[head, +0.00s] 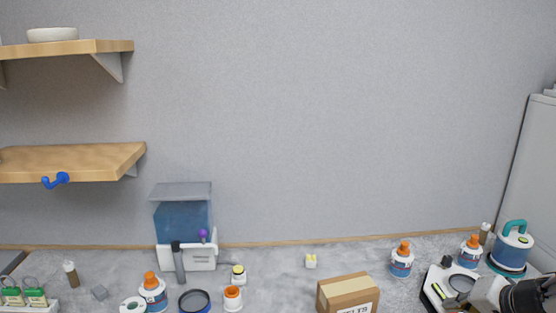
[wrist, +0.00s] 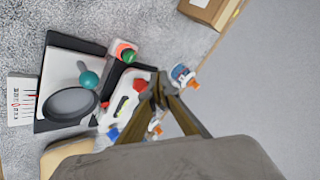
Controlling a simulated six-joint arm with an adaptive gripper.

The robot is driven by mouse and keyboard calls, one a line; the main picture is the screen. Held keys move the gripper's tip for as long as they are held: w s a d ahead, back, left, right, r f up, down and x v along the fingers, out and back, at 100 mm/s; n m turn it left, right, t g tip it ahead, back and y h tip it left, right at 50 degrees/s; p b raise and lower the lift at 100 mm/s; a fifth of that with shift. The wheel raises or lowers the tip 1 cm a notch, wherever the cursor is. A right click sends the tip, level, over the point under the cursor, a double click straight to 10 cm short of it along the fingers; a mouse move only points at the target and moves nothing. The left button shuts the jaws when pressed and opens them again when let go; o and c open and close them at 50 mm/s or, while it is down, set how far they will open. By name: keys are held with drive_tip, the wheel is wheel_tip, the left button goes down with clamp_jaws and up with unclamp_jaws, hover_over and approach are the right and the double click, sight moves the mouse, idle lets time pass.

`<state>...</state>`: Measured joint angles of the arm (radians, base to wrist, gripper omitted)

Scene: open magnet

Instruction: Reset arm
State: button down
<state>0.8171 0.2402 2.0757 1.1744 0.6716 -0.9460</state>
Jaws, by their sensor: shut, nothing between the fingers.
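My gripper (wrist: 160,98) shows in the wrist view. Its two fingers meet at the tips, shut and empty. The device is partly hidden by the fingers. In the head view, a dark piece of my arm shows at the bottom right corner. The fingers cannot be made out clearly there.
A black tray (head: 432,292) stands at the right, with orange-capped bottles (head: 401,260) near it. A cardboard box (head: 348,292) is at bottom centre. A blue-windowed dispenser (head: 184,222) and wooden shelves (head: 70,162) are at left.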

drive_tip(key=s+a+r+n+g, duration=0.1)
drive_tip(key=s+a+r+n, duration=0.2)
drive_tip(key=s+a, duration=0.9)
drive_tip(key=s+a+r+n+g+h, duration=0.1)
drive_tip(key=s+a+r+n, duration=0.3)
drive_tip(key=s+a, duration=0.8)
drive_tip(key=shift+a+n+g, duration=0.7)
drive_tip(key=shift+a+n, duration=0.3)
drive_tip(key=shift+a, duration=0.5)
drive_tip(key=shift+r, duration=0.15)
